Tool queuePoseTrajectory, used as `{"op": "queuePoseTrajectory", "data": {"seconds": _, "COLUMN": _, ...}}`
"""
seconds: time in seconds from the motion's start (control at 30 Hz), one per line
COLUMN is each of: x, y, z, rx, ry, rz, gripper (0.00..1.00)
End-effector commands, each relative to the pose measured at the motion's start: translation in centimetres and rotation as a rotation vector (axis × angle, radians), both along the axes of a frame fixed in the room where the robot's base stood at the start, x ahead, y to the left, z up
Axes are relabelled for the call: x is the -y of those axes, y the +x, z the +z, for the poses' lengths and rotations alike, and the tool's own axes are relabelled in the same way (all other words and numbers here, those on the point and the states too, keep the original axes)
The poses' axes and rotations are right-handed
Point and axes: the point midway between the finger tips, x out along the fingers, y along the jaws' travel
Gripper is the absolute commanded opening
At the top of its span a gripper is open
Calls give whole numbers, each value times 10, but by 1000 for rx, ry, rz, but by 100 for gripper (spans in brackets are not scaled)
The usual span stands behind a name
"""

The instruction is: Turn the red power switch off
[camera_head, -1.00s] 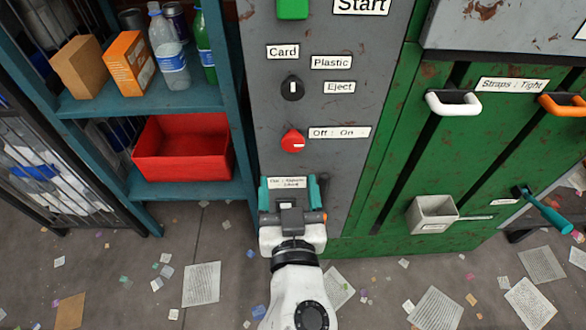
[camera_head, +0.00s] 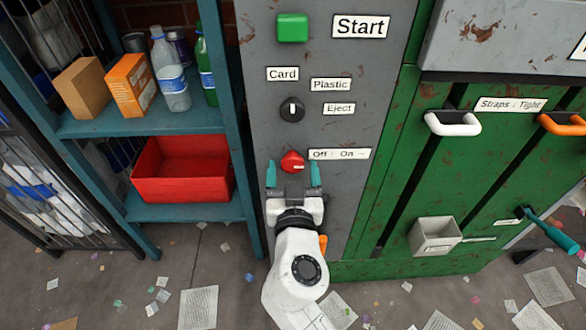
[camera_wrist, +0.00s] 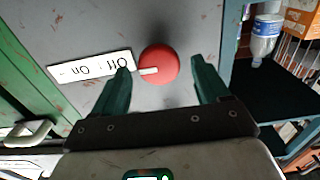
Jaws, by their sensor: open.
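The red power switch (camera_head: 292,162) is a round knob on the grey control panel (camera_head: 385,40), beside a label reading "Off : On" (camera_head: 339,154). A pale pointer mark on the knob faces the label side. My gripper (camera_head: 293,176) is just below the knob in the head view, with its teal fingers apart and empty. In the wrist view the red knob (camera_wrist: 159,64) lies between and just beyond the two open fingertips of my gripper (camera_wrist: 160,72). The left finger overlaps the lower edge of the label (camera_wrist: 91,70) there. I cannot tell whether the fingers touch the knob.
Above the switch are a black selector knob (camera_head: 292,108) and a green Start button (camera_head: 293,27). A teal shelf (camera_head: 97,124) with bottles, boxes and a red bin (camera_head: 182,183) stands at left.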

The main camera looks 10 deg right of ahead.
Motion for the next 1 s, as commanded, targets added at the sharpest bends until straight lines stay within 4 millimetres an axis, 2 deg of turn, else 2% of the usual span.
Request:
{"op": "queuePoseTrajectory", "data": {"seconds": 0.33, "x": 1, "y": 4, "z": 0, "rx": 0, "ry": 0, "rz": -1, "gripper": 75}}
{"op": "queuePoseTrajectory", "data": {"seconds": 0.9, "x": 1, "y": 4, "z": 0, "rx": 0, "ry": 0, "rz": -1, "gripper": 21}}
{"op": "queuePoseTrajectory", "data": {"seconds": 1.0, "x": 1, "y": 4, "z": 0, "rx": 0, "ry": -2, "rz": -1, "gripper": 20}}
